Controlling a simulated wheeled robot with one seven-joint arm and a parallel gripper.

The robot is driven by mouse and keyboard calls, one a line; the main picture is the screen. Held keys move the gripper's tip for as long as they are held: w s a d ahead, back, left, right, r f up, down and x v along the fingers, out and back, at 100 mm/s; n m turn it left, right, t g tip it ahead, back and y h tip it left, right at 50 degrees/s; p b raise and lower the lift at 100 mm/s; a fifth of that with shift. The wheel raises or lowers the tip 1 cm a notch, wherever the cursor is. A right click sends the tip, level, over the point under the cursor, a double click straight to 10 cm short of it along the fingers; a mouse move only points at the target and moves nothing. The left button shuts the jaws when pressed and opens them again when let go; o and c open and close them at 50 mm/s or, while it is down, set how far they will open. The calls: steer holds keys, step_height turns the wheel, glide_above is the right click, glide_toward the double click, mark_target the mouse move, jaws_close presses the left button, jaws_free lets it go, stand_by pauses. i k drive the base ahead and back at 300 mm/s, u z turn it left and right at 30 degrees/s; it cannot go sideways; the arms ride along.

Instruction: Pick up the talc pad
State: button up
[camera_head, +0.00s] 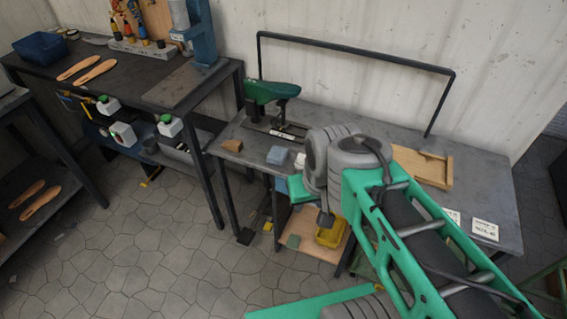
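No talc pad can be named with certainty. A blue-grey block (278,155) and a small whitish block (300,161) lie side by side on the grey workbench (350,130), left of my arm; either could be the pad. My green and grey arm reaches in from the lower right and covers the middle of the bench. A small dark part at the arm's far end may belong to my gripper (326,217). It is small and partly hidden, so its fingers and anything between them cannot be made out.
A brown block (232,146) and a green shoe form on a stand (270,92) are at the bench's left. A wooden tray (437,183) lies behind my arm. A black rail (350,65) rises at the back. A yellow bin (330,235) sits below.

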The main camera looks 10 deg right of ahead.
mark_target(299, 163)
steer(key=u, duration=0.95)
steer(key=i, duration=1.25)
steer(key=z, duration=0.05)
